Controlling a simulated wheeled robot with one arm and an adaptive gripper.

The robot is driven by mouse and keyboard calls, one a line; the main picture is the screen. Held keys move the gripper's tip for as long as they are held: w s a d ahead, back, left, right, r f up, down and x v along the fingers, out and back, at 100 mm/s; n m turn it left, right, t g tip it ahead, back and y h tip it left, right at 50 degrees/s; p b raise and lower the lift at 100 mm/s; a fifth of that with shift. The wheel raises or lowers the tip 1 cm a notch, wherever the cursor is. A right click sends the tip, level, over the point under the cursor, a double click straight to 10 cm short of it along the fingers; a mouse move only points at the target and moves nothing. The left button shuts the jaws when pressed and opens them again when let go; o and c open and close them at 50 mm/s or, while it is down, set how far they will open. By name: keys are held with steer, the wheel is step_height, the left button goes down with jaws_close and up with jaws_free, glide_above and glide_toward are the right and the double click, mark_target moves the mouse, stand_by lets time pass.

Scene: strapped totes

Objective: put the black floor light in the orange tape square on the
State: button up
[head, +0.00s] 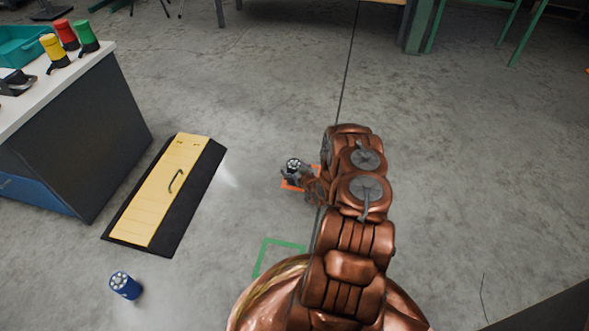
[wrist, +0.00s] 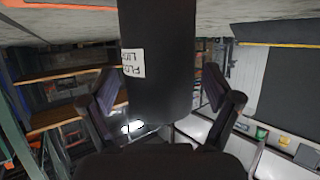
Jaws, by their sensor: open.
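The black floor light (head: 293,167) is upright at the orange tape square (head: 290,184), with orange tape showing around its lower part. My arm hides part of the square, so I cannot tell whether the base is wholly inside the lines. In the wrist view the light's dark body (wrist: 160,45), with a white label, fills the middle between my two fingers. My gripper (wrist: 160,88) is open, one finger on each side of the body, with gaps showing near the tips. In the head view my gripper (head: 309,185) is just right of the light, partly hidden by my arm.
A blue floor light (head: 125,286) stands at lower left. A green tape square (head: 263,258) is partly hidden by my body. A yellow panel with a handle (head: 165,192) lies on a black mat. A grey bench (head: 80,130) stands at left. The floor at right is clear.

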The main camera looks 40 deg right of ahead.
steer(key=shift+s+r, duration=0.25)
steer(key=p+v, duration=0.4)
steer(key=v, duration=0.7)
step_height(320, 180, up, 11)
steer(key=w+a+n+g+y, duration=0.1)
steer(key=w+n+g, duration=0.15)
steer(key=g, duration=0.35)
steer(key=s+a+r+g, duration=0.4)
steer(key=a+r, duration=0.8)
steer(key=r, duration=0.3)
steer(key=s+a+r+g+y, duration=0.1)
steer(key=s+a+r+g, duration=0.1)
steer(key=s+a+r, duration=0.3)
steer(key=s+a+r+g+y, duration=0.1)
steer(key=s+a+r+g, duration=0.1)
steer(key=s+a+r, duration=0.4)
steer(key=s+a+r+n+g+y, duration=0.1)
steer(key=s+a+r, duration=0.5)
steer(key=s+a, duration=0.7)
steer(key=s+g, duration=0.1)
steer(key=s, duration=0.2)
steer(key=shift+s+r, duration=0.2)
steer(key=shift+a+r, duration=0.1)
